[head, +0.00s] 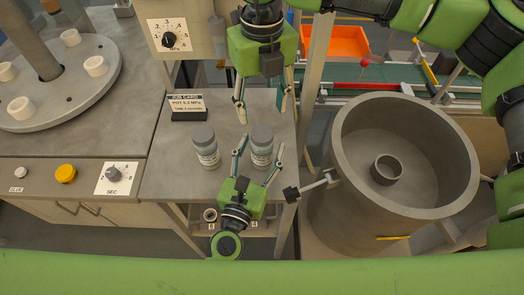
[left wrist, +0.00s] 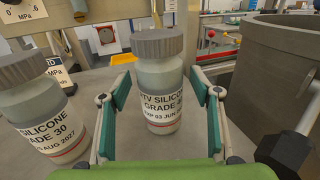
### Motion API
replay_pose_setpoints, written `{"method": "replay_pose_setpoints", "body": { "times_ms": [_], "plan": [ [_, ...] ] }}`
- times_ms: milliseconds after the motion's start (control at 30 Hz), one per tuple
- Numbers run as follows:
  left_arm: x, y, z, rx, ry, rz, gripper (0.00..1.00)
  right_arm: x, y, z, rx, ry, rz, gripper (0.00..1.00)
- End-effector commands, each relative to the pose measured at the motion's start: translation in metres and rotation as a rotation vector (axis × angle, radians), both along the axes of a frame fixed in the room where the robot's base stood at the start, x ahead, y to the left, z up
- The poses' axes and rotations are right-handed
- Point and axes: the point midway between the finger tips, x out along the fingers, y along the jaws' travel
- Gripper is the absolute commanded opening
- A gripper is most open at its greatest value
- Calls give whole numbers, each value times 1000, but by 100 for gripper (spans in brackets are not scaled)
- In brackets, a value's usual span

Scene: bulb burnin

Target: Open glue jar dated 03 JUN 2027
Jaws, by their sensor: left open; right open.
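Two grey-lidded white jars stand upright on the grey table. The right jar (head: 261,150) reads "RTV SILICONE GRADE 3…" and "EXP 03 JUN" in the left wrist view (left wrist: 160,92); the year is not readable. The left jar (head: 206,150) reads "SILICONE GRADE 30" and "AUG 2027" in the left wrist view (left wrist: 45,115). My left gripper (head: 259,158) is open, its fingers on either side of the right jar, with visible gaps beside it. My right gripper (head: 261,108) is open and empty, pointing down above and behind that jar's lid.
A job card (head: 187,104) stands behind the jars. A large grey round vessel (head: 340,200) is to the right. A panel with a pressure dial (head: 169,38) stands behind; a round plate with white cups (head: 60,105) is at left. An orange bin (head: 348,40) is at the back.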

Motion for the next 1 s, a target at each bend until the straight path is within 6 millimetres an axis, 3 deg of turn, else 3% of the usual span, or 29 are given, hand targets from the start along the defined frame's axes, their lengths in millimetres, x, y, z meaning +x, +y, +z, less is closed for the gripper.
{"method": "replay_pose_setpoints", "body": {
  "times_ms": [267,367,500,767,1000],
  "plan": [
    [2,-1,0,0,0,-1,58,0,0,0,0,0,0,50],
    [1,-1,0,0,0,-1,37,0,0,0,0,0,0,50],
    [1,0,0,0,0,0,0,0,0,0,0,0,0,50],
    [1,-1,0,0,0,0,0,0,0,0,0,0,-88,50],
    [1,0,0,0,1,-1,0,0,1,-1,-1,2,-425,50]
  ]
}}
